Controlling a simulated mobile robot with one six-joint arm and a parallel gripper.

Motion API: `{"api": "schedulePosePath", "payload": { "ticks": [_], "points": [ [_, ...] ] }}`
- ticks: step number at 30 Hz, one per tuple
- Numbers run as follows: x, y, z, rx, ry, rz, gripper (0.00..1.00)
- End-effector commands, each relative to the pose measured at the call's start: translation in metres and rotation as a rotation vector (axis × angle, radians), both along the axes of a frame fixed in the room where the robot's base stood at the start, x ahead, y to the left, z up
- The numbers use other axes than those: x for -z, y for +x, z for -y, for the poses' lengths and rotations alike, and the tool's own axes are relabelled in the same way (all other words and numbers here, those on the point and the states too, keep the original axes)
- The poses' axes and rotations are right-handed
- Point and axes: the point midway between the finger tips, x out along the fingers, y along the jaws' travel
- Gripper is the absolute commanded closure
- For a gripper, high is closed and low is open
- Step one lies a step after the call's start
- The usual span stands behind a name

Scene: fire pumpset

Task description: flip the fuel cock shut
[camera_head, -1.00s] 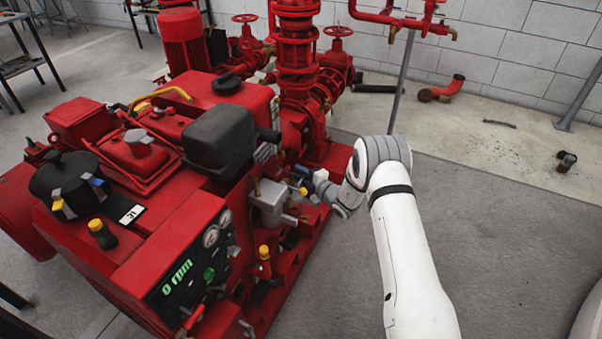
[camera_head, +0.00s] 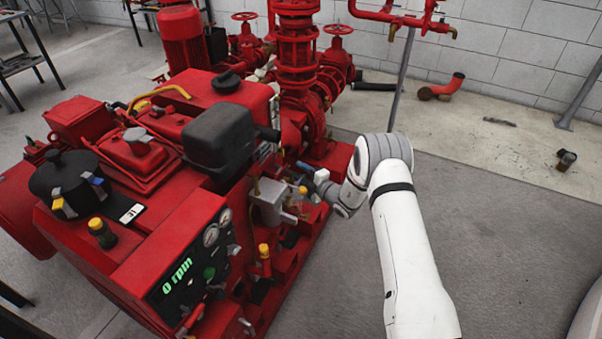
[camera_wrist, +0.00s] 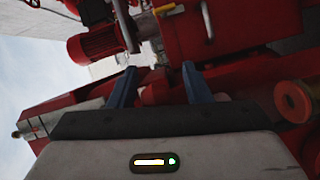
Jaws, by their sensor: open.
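The red engine (camera_head: 150,215) with its black tank (camera_head: 217,135) fills the left and middle of the head view. A grey box-shaped fitting (camera_head: 270,202) sits on its near right side. A small yellow-tipped part (camera_head: 303,190) shows beside it, close to my gripper; I cannot tell for certain that this is the fuel cock. My gripper (camera_wrist: 160,84) is open, its two blue fingers apart with nothing seen held between them. In the wrist view a grey rod (camera_wrist: 126,26) and a yellow part (camera_wrist: 167,9) lie beyond the fingers; contact cannot be made out.
A control panel (camera_head: 190,265) reading 0 rpm is on the engine's front. A yellow-capped lever (camera_head: 264,251) stands right of it. Red pump piping (camera_head: 297,80) rises behind my wrist. The grey floor (camera_head: 500,240) to the right is clear.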

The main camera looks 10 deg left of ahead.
Motion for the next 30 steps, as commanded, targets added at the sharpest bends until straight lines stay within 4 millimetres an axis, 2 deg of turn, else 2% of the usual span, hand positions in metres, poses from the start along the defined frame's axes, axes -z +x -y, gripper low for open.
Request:
{"api": "schedulePosePath", "payload": {
  "ticks": [6, 12, 30],
  "points": [
    [-0.005, -0.022, 0.03, 0.003, -0.001, -0.003, 0.56],
    [-0.006, -0.039, 0.051, 0.002, -0.001, -0.002, 0.56],
    [-0.005, -0.043, 0.057, 0.002, 0.0, 0.0, 0.56]
  ]
}}
